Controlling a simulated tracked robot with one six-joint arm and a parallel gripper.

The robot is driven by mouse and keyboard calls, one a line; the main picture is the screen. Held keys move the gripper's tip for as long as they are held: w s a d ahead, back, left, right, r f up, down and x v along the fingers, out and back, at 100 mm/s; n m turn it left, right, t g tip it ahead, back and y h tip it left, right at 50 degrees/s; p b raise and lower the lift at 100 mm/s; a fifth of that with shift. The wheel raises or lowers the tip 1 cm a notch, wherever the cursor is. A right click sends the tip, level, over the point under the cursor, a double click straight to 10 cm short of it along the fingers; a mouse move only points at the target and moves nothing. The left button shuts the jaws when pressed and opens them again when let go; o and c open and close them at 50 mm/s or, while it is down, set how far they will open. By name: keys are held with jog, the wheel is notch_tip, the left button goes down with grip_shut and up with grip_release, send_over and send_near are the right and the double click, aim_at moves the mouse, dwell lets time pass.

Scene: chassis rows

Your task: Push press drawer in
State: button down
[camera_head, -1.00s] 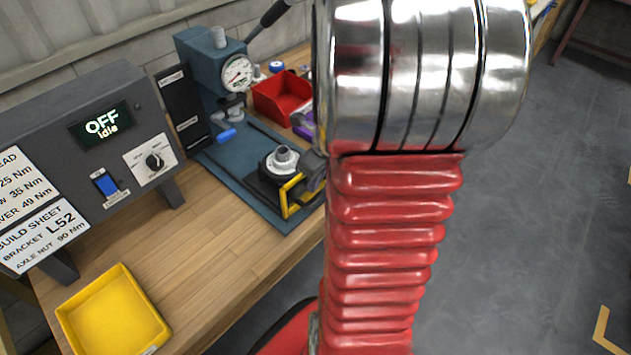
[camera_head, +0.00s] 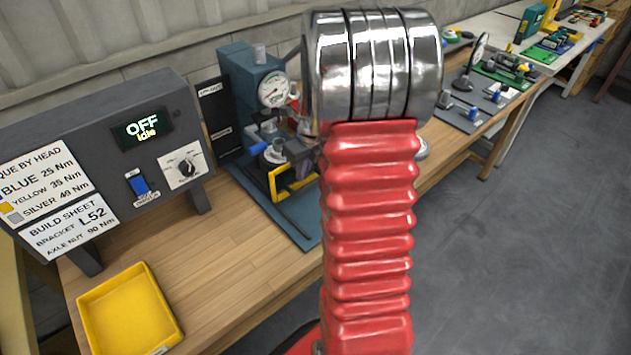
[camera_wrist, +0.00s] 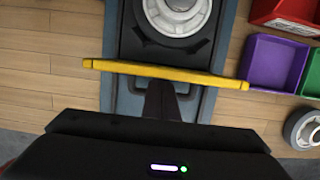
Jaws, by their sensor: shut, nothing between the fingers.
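The press (camera_head: 245,85) is a blue-grey column with a round gauge, left of my arm in the head view. Its dark drawer carries a metal hub (camera_head: 274,152) and has a yellow handle (camera_head: 275,185) facing the front. The hub sits low, close below the gauge and press head. In the wrist view the yellow handle (camera_wrist: 165,72) spans the middle, with the hub (camera_wrist: 175,15) beyond it. My gripper (camera_wrist: 165,86) is shut and empty, its dark fingers at the handle's near side; I cannot tell whether they touch it. In the head view my arm hides part of the drawer.
A grey control box (camera_head: 100,150) reading OFF Idle stands left on the wooden bench, with a yellow tray (camera_head: 130,312) in front. The wrist view shows red (camera_wrist: 288,12), purple (camera_wrist: 275,62) and green bins (camera_wrist: 314,75) and a round grey part (camera_wrist: 304,128) to the right.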

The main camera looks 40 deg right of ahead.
jog(key=shift+w+d, duration=0.1)
jog(key=shift+w, duration=0.8)
jog(key=v, duration=1)
